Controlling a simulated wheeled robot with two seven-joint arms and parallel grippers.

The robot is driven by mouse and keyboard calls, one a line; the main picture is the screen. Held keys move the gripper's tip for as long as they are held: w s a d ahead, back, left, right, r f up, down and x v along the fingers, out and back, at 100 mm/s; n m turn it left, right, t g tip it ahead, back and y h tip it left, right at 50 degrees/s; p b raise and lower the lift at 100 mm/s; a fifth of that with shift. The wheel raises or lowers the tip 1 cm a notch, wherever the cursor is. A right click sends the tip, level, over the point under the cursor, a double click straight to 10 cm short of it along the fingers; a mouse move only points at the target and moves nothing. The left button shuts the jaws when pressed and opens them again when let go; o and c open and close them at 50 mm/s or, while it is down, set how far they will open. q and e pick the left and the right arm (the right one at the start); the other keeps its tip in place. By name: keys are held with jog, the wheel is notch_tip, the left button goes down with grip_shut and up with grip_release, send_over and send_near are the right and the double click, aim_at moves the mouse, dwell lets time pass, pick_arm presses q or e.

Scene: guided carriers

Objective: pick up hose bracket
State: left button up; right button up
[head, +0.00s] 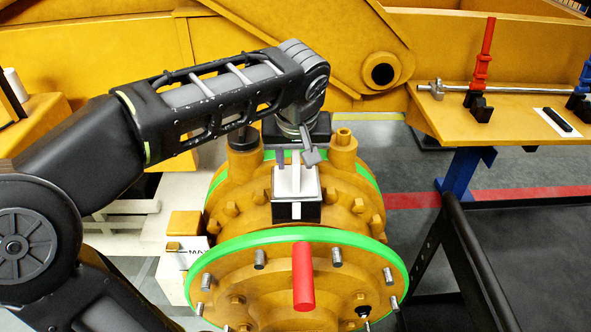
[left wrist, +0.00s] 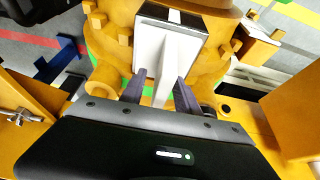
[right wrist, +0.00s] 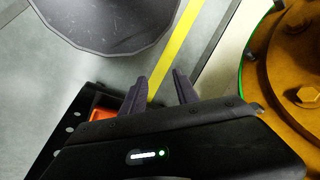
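A white bracket with a raised central rib, which looks like the hose bracket (head: 296,184), sits on a black block on top of the yellow drum-shaped housing (head: 260,200). It also shows in the left wrist view (left wrist: 160,60). My left gripper (head: 297,158) is directly over it, fingers pointing down. In the left wrist view the two fingers (left wrist: 160,92) stand apart, one on each side of the rib, with gaps visible. My right gripper (right wrist: 160,88) is open and empty above the floor beside the housing; it is outside the head view.
A green-edged flange (head: 390,255) with a red cylinder (head: 303,277) and several studs faces me. A black-topped cart (head: 530,250) stands at right. A yellow bench (head: 480,120) behind it carries red and blue clamps and a rod. Upright posts flank the bracket.

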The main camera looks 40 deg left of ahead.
dwell(0.3)
pick_arm(q)
grip_shut()
dwell(1.1)
jog(key=shift+r, duration=0.1)
